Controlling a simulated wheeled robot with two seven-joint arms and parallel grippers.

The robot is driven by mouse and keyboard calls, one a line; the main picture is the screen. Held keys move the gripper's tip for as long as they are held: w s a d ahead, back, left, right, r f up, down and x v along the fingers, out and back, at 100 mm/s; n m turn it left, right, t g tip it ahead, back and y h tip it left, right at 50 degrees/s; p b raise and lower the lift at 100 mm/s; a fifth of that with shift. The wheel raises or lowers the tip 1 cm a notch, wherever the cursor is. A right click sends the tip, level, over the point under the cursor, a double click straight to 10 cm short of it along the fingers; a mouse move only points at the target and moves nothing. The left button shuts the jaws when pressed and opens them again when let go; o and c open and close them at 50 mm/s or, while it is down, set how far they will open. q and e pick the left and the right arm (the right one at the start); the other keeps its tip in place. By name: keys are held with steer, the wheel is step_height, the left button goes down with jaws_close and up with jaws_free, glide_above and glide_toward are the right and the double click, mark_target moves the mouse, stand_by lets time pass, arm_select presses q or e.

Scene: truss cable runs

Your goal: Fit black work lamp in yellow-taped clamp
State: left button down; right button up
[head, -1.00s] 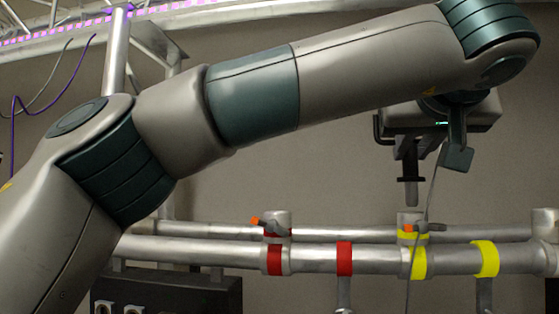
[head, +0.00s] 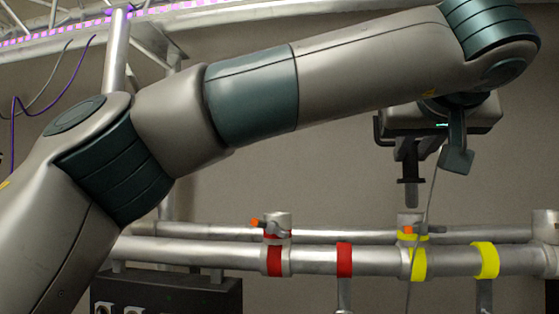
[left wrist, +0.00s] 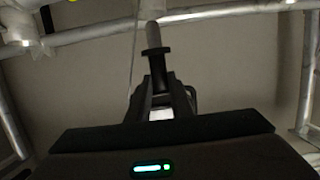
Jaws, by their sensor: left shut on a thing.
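The black work lamp (head: 410,174) is in my left gripper (head: 409,147), which is shut on it. Its black collar and grey pin point down in the head view. The lamp shows again in the left wrist view (left wrist: 154,65), beyond the fingers of my left gripper (left wrist: 160,98). The yellow-taped clamp (head: 411,221) stands on the pipe, with a yellow band and an orange-tipped lever. The pin's lower end appears just above the clamp's mouth, apart from it. I cannot tell their exact depth offset. My right gripper is not in view.
A red-taped clamp (head: 277,225) with an orange-tipped lever stands left on the same pipes. Red tape (head: 344,260) and yellow tape (head: 486,260) mark the front pipe. A thin cable (head: 421,235) hangs past the yellow-taped clamp. A dark box (head: 170,291) sits lower left.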

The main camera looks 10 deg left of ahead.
mark_target(415, 182)
arm_select(q)
steer(key=shift+f+b, duration=1.75)
steer(key=shift+f, duration=0.75)
stand_by(1.6)
steer(key=c, duration=1.5)
jaws_free()
steer(key=shift+f, duration=0.1)
steer(key=shift+s, duration=0.1)
steer(key=shift+s+b, duration=0.45)
steer(key=b+v, duration=0.2)
steer(key=v, duration=0.3)
steer(key=b+v, duration=0.2)
steer(key=v, duration=0.4)
steer(key=b+v, duration=0.1)
steer(key=v, duration=0.4)
steer(key=shift+s+r+b, duration=0.2)
steer(key=shift+r+b, duration=0.1)
steer(key=shift+b, duration=0.1)
